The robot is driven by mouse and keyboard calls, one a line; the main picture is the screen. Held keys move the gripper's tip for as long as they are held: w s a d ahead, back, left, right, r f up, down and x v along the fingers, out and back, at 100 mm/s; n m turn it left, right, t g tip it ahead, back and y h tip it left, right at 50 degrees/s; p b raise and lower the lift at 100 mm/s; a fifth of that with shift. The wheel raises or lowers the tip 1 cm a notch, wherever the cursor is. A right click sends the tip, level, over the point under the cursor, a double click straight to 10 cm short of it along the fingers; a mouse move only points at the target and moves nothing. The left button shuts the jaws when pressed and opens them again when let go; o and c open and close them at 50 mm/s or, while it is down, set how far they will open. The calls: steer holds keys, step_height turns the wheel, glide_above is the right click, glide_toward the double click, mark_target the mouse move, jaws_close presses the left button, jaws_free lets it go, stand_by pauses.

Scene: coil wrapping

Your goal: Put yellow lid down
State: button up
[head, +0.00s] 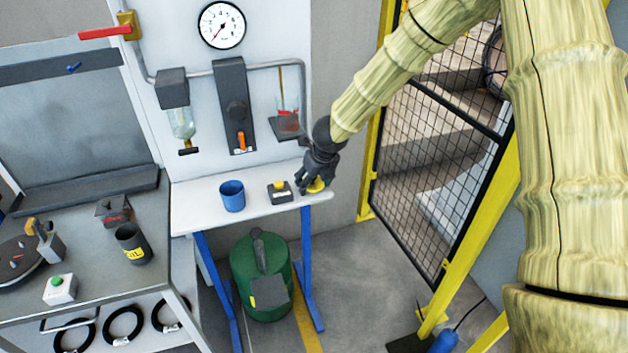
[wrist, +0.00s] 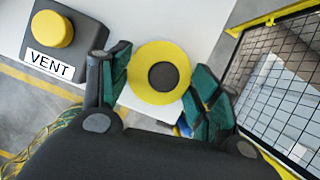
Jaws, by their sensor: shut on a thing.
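The yellow lid (wrist: 143,90) is a round yellow disc with a dark centre, seen in the wrist view between my fingers. In the head view the lid (head: 316,186) shows as a small yellow patch under my gripper (head: 311,181), at the right end of the white shelf (head: 211,194). My gripper (wrist: 160,95) is shut on the lid, with a green-padded finger at either side. Whether the lid touches the shelf cannot be told.
A grey box with a yellow button, marked VENT (wrist: 50,68), stands close left of my gripper. A blue cup (head: 232,196) is farther left on the shelf. A green drum (head: 262,285) stands below. A mesh fence (head: 440,150) is to the right.

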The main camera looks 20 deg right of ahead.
steer(key=o, duration=0.9)
steer(key=shift+o, duration=0.2)
steer(key=a+b+v, duration=0.1)
steer(key=v, duration=1.1)
steer(key=shift+d, duration=0.45)
steer(key=s+d+f+n+g+h, duration=0.1)
steer(key=s+f+n, duration=0.5)
steer(key=f, duration=0.4)
steer(key=s+d+f+n+h, duration=0.1)
steer(key=s+f+n+h, duration=0.1)
steer(key=s+f+n, duration=0.6)
steer(key=s+d+f+n+g+h, duration=0.15)
steer(key=s+f+n, duration=0.3)
steer(key=f, duration=0.65)
steer(key=s+a+f+n+y, duration=0.1)
steer(key=s+f+n, duration=0.2)
steer(key=s+n, duration=0.2)
steer(key=s+a+f+n+g+y, duration=0.1)
steer(key=s+f+n, duration=0.3)
steer(key=s, duration=0.7)
steer(key=s+a+f+n+g+y, duration=0.1)
steer(key=s+f+n, duration=0.3)
steer(key=s, duration=0.5)
steer(key=shift+a+f+n+y, duration=0.2)
steer(key=shift+a+n+y, duration=0.2)
steer(key=shift+n, duration=0.45)
